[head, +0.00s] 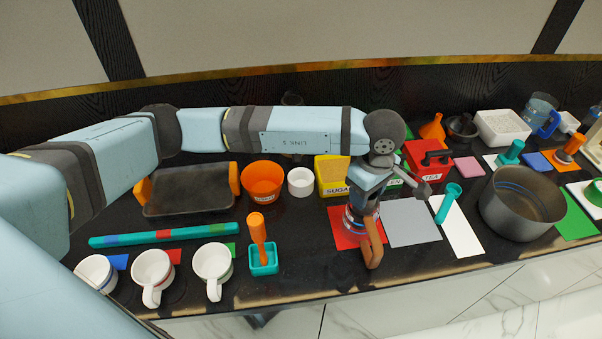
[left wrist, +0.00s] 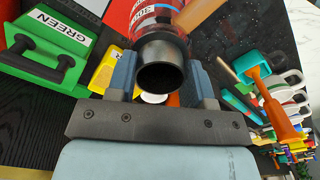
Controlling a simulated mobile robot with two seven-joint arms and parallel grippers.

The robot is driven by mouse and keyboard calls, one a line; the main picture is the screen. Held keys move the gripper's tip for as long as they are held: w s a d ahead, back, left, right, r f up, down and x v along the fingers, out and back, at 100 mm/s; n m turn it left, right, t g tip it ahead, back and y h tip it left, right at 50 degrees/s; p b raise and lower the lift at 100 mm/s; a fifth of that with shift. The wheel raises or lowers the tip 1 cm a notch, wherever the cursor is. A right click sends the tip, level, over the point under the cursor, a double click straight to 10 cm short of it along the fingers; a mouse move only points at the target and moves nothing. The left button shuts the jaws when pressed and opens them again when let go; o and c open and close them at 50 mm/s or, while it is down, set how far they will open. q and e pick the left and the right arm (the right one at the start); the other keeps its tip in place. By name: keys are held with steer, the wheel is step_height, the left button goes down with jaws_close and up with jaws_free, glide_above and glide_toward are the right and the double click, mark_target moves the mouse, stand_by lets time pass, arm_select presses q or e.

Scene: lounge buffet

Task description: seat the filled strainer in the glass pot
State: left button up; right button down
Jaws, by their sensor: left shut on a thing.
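The glass pot (head: 352,222) stands on the red mat (head: 340,238), its brown handle (head: 373,243) toward the counter's front edge. My left gripper (head: 372,190) is directly over the pot and hides much of its mouth. In the left wrist view, the left gripper (left wrist: 162,80) is shut on the metal strainer (left wrist: 163,65), a round cup with a dark inside. The pot's glass with red markings (left wrist: 155,12) shows just beyond the strainer. I cannot tell whether the strainer is inside the mouth or just above it. Its contents are too dark to make out.
A grey mat (head: 412,224) and a white mat (head: 460,232) with a teal scoop (head: 447,203) lie to the right, before a large metal pot (head: 522,203). Tea and sugar (head: 332,176) boxes stand behind. Several white mugs (head: 212,268) and a teal bar (head: 160,236) are left.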

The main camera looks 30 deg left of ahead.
arm_select(q)
steer(key=shift+f, duration=0.3)
steer(key=o, duration=1.3)
steer(key=shift+c, duration=1.6)
step_height(320, 180, up, 12)
steer(key=p, duration=0.3)
steer(key=shift+f+p, duration=0.2)
steer(key=shift+p, duration=0.15)
